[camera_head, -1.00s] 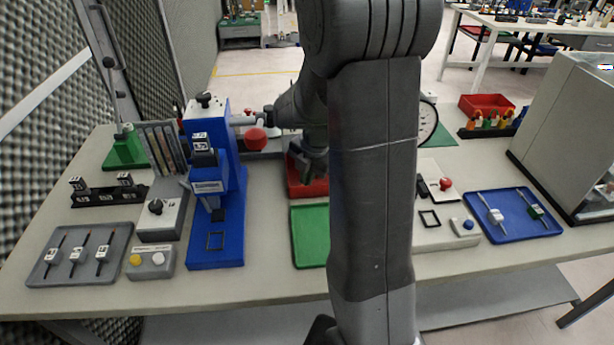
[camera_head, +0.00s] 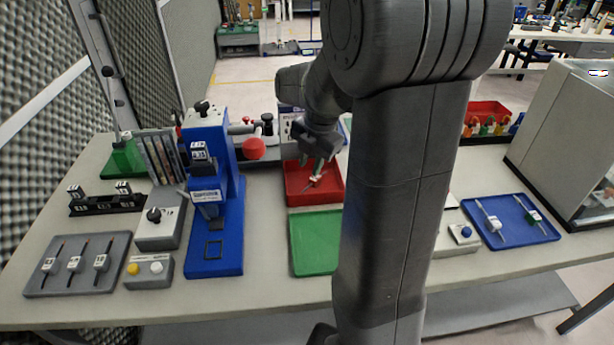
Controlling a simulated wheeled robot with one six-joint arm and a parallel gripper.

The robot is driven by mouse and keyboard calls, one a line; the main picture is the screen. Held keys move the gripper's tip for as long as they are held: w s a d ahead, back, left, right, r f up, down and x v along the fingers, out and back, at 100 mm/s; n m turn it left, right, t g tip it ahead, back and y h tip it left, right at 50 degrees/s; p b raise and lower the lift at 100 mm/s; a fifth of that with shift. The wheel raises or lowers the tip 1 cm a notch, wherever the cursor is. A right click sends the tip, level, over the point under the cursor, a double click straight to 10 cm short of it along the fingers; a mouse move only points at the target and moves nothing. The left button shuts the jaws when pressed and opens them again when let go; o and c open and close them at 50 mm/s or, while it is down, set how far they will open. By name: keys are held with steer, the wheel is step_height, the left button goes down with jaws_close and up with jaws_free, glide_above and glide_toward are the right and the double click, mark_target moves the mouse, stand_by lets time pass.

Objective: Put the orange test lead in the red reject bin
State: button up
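A shallow red bin (camera_head: 328,196) stands on the bench behind the green tray. My gripper (camera_head: 319,163) points down over this bin, seen small and from behind the arm. A thin object with a pale and reddish part (camera_head: 314,181) shows just below the fingers, inside the bin's outline. I cannot tell whether it lies in the bin or is between the fingers, nor whether it is the orange test lead. The finger opening is too small to read. Three dark probes with white tags (camera_head: 74,264) lie in a grey tray (camera_head: 113,282) at the left.
A green tray (camera_head: 315,243) is empty in its visible part. A blue fixture (camera_head: 215,260) stands left of it. A blue tray (camera_head: 520,233) with two probes is at the right. Another red bin (camera_head: 486,108) stands behind coloured handles. My arm hides the bench centre-right.

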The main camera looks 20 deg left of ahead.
steer(key=shift+s+d+r, duration=0.1)
steer(key=shift+d+r, duration=0.1)
steer(key=shift+r, duration=0.7)
steer(key=shift+d+r, duration=0.15)
steer(key=shift+r, duration=0.7)
stand_by(0.5)
